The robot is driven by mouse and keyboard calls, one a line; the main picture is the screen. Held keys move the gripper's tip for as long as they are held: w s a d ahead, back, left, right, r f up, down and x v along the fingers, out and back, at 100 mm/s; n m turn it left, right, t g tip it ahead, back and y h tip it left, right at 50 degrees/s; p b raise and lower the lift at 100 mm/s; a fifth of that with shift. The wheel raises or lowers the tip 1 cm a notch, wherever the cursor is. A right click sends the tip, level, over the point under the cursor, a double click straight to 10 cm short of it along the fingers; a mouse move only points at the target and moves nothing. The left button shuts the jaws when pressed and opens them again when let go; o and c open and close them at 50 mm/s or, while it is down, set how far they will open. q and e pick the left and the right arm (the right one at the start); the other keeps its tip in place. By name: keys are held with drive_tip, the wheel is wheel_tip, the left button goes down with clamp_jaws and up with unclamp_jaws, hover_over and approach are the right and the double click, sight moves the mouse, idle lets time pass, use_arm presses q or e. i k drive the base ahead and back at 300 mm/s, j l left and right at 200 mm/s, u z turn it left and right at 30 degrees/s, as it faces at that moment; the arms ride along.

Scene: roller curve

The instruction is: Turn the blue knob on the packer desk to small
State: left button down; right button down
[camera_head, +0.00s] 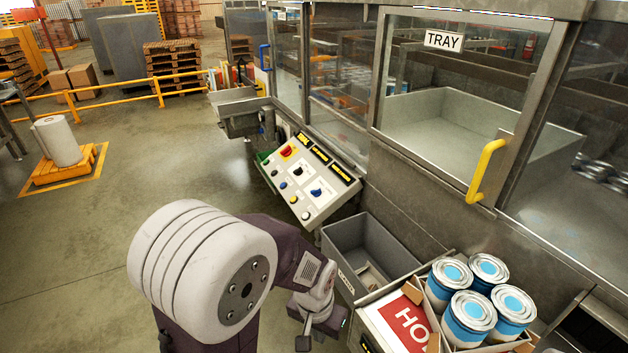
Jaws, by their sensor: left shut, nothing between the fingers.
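The packer desk (335,203) is a sloped light panel with black display strips along its top edge. The blue knob (316,191) sits on a white plate at the panel's right end; its pointer and the plate's lettering are too small to read. A red knob (287,152) and a black knob (297,171) sit to its left. My left gripper (304,341) is at the bottom of the view, shut and empty, well below the panel and apart from it. My right gripper is not in view.
A grey bin (338,236) stands right of and below the panel, beside a box of blue-and-white cans (467,316). Behind is a glazed machine with a yellow handle (487,170) and a TRAY sign (443,41). The floor (150,200) to the left is open.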

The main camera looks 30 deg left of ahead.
sight(317, 192)
drive_tip(key=i+j, duration=0.1)
drive_tip(key=j, duration=0.25)
drive_tip(key=i+j+u, duration=0.1)
drive_tip(key=j, duration=0.25)
drive_tip(key=i+j+u, duration=0.1)
drive_tip(key=j, duration=0.25)
drive_tip(key=i+j, duration=0.2)
drive_tip(key=j, duration=0.15)
drive_tip(key=i+j+u, duration=0.1)
drive_tip(key=j, duration=0.25)
drive_tip(key=i+j+u, duration=0.15)
drive_tip(key=i, duration=0.45)
drive_tip(key=i+j+u, duration=0.15)
drive_tip(key=i, duration=0.5)
